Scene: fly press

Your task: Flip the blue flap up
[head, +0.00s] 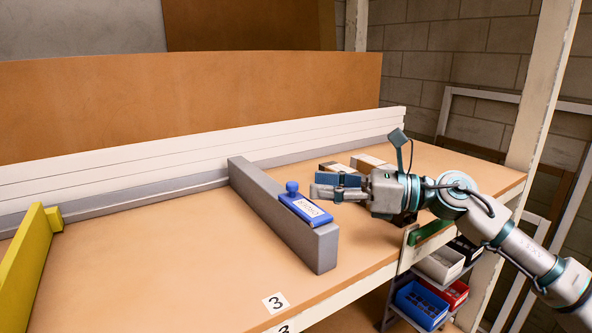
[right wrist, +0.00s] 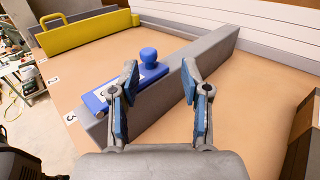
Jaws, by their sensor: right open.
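The blue flap (head: 306,208) with a white label and a round blue knob lies flat on top of a grey block (head: 265,200) on the workbench. In the right wrist view the blue flap (right wrist: 123,85) is partly hidden behind the left finger, with its knob standing up between the fingers. My right gripper (head: 322,187) is just right of the flap in the head view, apart from it as far as I can tell. In the right wrist view my right gripper (right wrist: 160,82) is open with nothing between its fingertips. My left gripper is not in view.
A yellow panel (head: 28,262) stands at the left of the bench. Small boxes (head: 372,162) lie behind my right gripper. White rails (head: 110,165) run along the back. Coloured bins (head: 420,303) sit below the right edge. The bench between yellow panel and grey block is clear.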

